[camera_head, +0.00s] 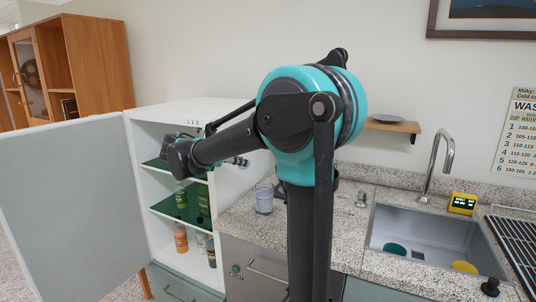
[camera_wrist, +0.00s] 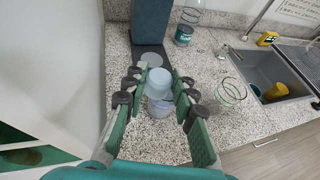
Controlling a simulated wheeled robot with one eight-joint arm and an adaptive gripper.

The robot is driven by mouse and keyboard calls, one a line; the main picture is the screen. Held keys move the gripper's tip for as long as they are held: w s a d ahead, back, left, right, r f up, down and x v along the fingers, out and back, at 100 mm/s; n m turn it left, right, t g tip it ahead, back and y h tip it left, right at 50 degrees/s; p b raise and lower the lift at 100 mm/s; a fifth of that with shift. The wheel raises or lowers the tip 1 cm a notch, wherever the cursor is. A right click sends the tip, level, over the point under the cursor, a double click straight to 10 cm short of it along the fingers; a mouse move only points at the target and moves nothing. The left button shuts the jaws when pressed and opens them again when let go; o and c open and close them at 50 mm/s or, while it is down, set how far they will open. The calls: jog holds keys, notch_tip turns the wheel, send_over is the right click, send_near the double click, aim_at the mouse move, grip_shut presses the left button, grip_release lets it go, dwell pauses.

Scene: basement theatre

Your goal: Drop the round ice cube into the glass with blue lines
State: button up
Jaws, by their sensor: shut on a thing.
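My gripper (camera_wrist: 158,77) is shut on a pale bluish, rounded piece, the round ice cube (camera_wrist: 160,88), between its fingertips. In the wrist view a clear glass (camera_wrist: 160,109) stands on the counter just below the ice cube and is partly hidden by it and the fingers. In the head view a glass with bluish tint (camera_head: 264,198) stands on the counter near my gripper (camera_head: 240,162); the ice cube is too small to make out there. Another clear glass, with green lines (camera_wrist: 231,92), stands to the right in the wrist view.
An open white cabinet (camera_head: 165,122) with bottles on green shelves stands left of the counter. A sink (camera_head: 418,237) with a tap (camera_head: 440,160) lies right.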

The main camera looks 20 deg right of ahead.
jog(key=d+r, duration=0.2)
jog(key=d, duration=0.8)
notch_tip(320, 180, down, 6)
jog(key=shift+m+g, duration=0.4)
jog(key=o, duration=1)
jog(key=shift+c, duration=0.2)
jog(key=shift+a, duration=0.15)
jog(key=v, duration=1.1)
jog(key=shift+s+a, duration=0.2)
jog(key=shift+a, duration=0.25)
